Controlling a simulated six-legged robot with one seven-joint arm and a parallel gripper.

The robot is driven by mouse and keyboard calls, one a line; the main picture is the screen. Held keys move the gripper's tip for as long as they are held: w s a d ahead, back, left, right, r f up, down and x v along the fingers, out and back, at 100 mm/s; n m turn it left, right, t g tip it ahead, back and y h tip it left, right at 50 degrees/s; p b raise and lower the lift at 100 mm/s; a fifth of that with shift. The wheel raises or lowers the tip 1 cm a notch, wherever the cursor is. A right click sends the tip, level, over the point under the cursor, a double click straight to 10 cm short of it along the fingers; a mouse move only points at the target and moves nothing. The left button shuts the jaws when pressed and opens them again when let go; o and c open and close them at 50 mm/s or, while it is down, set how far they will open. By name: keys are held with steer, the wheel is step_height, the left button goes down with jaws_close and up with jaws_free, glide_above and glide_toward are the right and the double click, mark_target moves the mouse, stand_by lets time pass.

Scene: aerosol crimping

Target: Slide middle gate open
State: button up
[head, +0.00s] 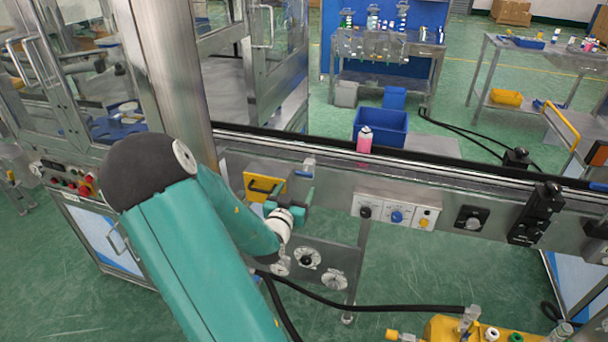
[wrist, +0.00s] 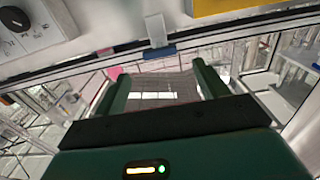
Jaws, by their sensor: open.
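A small pale upright tab with a blue foot (head: 309,163), which looks like the middle gate's handle, stands at the front rail of the conveyor in the head view. The same tab (wrist: 155,30) shows in the wrist view, upper middle, just beyond my fingertips. My gripper (head: 290,194) is at the rail's front side, just below and left of the tab. In the wrist view its two green fingers (wrist: 161,80) are spread apart with nothing between them. The tab appears apart from the fingers. The gate's sliding part cannot be made out.
A pink can (head: 364,140) stands on the conveyor (head: 450,174). A metal post (head: 178,60) rises at left.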

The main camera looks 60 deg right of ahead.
mark_target(303, 175)
steer(key=d, duration=0.3)
steer(key=w+d, duration=0.1)
steer(key=d, duration=0.4)
steer(key=shift+w+d, duration=0.2)
steer(key=shift+d, duration=0.15)
